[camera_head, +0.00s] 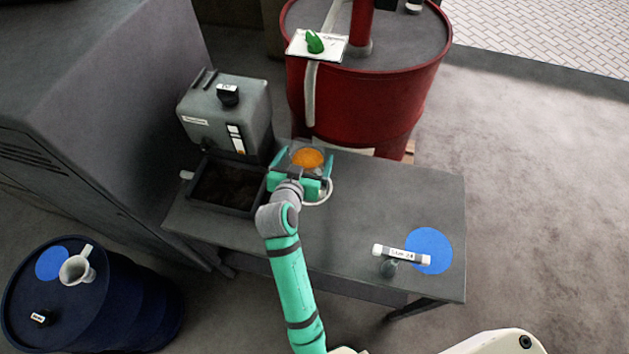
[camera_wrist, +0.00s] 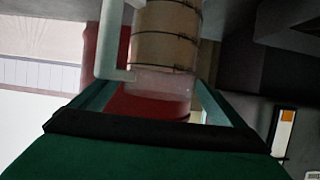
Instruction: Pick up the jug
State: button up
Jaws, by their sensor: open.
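The jug (camera_head: 307,157) stands on the grey table, a clear vessel with orange-brown liquid. In the wrist view it shows as a see-through jug (camera_wrist: 165,35) with dark measuring lines. My gripper (camera_head: 304,167) is open, with one green finger on each side of the jug in the head view. In the wrist view the jug also shows between and beyond the two fingers (camera_wrist: 155,100). I cannot tell whether the fingers touch it. My gripper hides the jug's lower part in the head view.
A grey machine (camera_head: 210,115) and a dark tray (camera_head: 225,190) stand close on the left. A red drum (camera_head: 350,95) is behind the table (camera_head: 360,220). A labelled white-capped piece (camera_head: 401,254) is by a blue disc (camera_head: 430,250). A white funnel-like vessel (camera_head: 75,270) sits on a blue drum (camera_head: 140,305).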

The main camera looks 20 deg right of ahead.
aim_at(311, 147)
jog(key=shift+x, duration=1.65)
jog(key=shift+d, duration=0.15)
jog(key=c, duration=1.9)
jog(key=shift+r, duration=0.15)
jog(key=shift+c, duration=1.2)
jog(key=shift+r, duration=0.1)
